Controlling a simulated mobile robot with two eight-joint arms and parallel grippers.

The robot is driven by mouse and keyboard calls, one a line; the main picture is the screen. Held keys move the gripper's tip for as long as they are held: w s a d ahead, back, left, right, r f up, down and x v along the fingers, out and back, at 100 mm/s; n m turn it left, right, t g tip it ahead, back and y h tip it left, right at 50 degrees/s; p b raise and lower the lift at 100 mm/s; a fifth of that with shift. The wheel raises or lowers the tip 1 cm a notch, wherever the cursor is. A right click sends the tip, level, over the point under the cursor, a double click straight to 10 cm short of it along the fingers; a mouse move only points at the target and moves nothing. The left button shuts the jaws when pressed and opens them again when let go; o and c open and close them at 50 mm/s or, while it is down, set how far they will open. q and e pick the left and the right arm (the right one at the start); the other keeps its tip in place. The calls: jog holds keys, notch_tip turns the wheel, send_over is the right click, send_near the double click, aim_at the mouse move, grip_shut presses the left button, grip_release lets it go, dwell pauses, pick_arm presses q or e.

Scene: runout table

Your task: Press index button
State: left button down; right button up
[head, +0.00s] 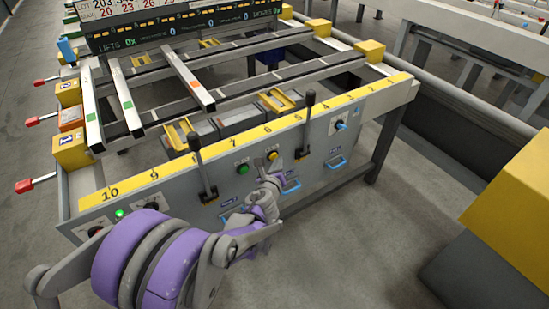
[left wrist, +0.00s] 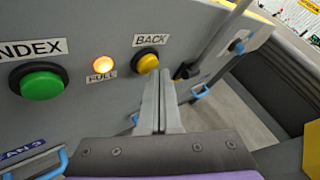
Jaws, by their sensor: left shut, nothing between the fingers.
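The green index button (head: 243,169) sits on the front panel of the runout table. In the left wrist view the green button (left wrist: 41,82) is at the left, under a label reading INDEX. The yellow button (head: 273,156) is to its right; it also shows in the left wrist view (left wrist: 146,62), under a BACK label. My left gripper (head: 266,163) is shut and empty in front of the panel. In the left wrist view its fingertips (left wrist: 159,76) point just right of the yellow button and well right of the green one; I cannot tell whether they touch the panel. My right gripper is not in view.
A lit orange lamp (left wrist: 102,64) marked FULL sits between the buttons. Black levers (head: 196,150) (head: 308,106) stand on either side of them. Blue handles (head: 337,162) stick out below. A yellow block (head: 513,205) stands at the right. The floor before the panel is clear.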

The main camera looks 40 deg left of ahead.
pick_arm(q)
jog(key=shift+w+a, duration=0.2)
jog(key=shift+a, duration=0.25)
dwell(1.0)
jog(key=shift+s+d, duration=0.4)
jog(key=shift+d, duration=0.45)
jog(key=d, duration=0.1)
jog(key=s+d, duration=0.1)
jog(key=d, duration=0.1)
jog(key=s+d, duration=0.1)
jog(key=shift+d+p, duration=0.3)
jog(key=shift+p, duration=0.1)
dwell(0.6)
